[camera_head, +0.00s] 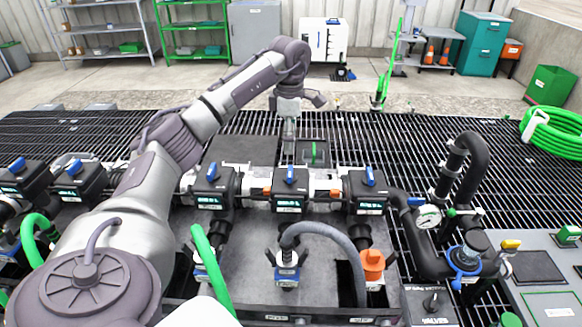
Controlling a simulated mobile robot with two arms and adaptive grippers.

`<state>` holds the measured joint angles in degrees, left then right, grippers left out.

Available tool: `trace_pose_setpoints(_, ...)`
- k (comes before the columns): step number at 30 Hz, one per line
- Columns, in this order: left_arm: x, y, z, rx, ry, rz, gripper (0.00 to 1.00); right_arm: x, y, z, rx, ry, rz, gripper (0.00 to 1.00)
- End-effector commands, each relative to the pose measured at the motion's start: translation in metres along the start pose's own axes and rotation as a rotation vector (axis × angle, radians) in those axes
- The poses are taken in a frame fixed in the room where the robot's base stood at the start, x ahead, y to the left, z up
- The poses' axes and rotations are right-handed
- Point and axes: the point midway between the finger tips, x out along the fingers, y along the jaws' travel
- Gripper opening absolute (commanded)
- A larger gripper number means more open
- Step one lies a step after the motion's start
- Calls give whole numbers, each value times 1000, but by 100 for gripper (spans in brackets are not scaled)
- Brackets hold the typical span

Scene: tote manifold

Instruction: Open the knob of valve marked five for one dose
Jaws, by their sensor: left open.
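A row of black valve units with blue knobs crosses the manifold. On the right side are the left unit (213,187), the middle unit (290,187) and the right unit (367,190), each with a small lit display. Their knobs are the left blue knob (211,172), the middle blue knob (291,174) and the right blue knob (370,176). The markings are too small to read, so I cannot tell which valve is five. My left gripper (289,140) is open, pointing down behind the middle unit and apart from its knob. My right gripper is out of view.
Two more valve units stand at the left, one of them here (78,182). A grey hose (335,236), a green hose (212,270) and an orange fitting (373,264) lie in front. Black piping with a gauge (429,216) stands at the right. Black grating (450,135) lies behind.

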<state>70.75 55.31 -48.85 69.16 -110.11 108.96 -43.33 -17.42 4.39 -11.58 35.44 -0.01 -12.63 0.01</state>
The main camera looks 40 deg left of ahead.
Motion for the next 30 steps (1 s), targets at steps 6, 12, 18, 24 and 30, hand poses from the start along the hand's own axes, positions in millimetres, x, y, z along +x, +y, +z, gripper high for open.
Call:
trace_pose_setpoints(6,49,-1,0,1,3,-4,85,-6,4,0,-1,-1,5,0)
trace_pose_setpoints(12,82,-1,1,1,0,-2,85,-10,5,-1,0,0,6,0)
trace_pose_setpoints(18,97,0,1,1,-2,0,85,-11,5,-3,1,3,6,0)
trace_pose_setpoints(24,99,0,1,1,-2,1,85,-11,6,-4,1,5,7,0)
trace_pose_setpoints(30,99,0,1,1,-2,1,69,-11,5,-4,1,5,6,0)
